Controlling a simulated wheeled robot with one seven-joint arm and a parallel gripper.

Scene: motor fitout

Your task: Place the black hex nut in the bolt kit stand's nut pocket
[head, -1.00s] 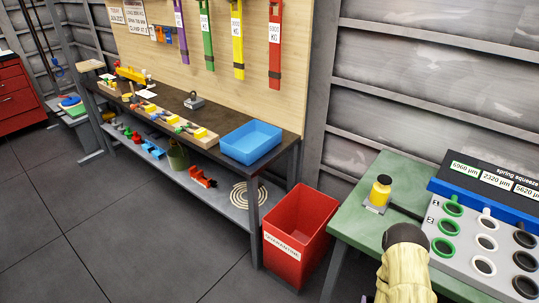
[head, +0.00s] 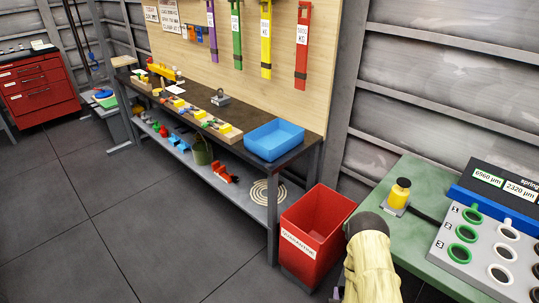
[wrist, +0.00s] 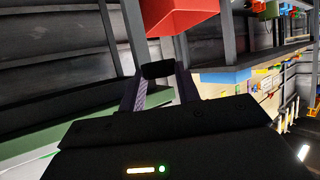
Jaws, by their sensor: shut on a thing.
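The black hex nut (wrist: 158,70) shows in the wrist view as a small dark block between my fingertips. My gripper (wrist: 159,76) is shut on it, with one finger on each side. The nut hangs clear of any surface. The head view shows my beige-sleeved arm at the lower right, and the nut cannot be made out there. I cannot pick out the bolt kit stand or its nut pocket with certainty in either view.
A dark workbench (head: 228,114) with a blue bin (head: 274,139) and small fixtures runs along the wall. A red bin (head: 316,232) stands between it and the green table (head: 422,252), close to my arm. A red drawer cabinet (head: 42,90) stands far left. The left floor is clear.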

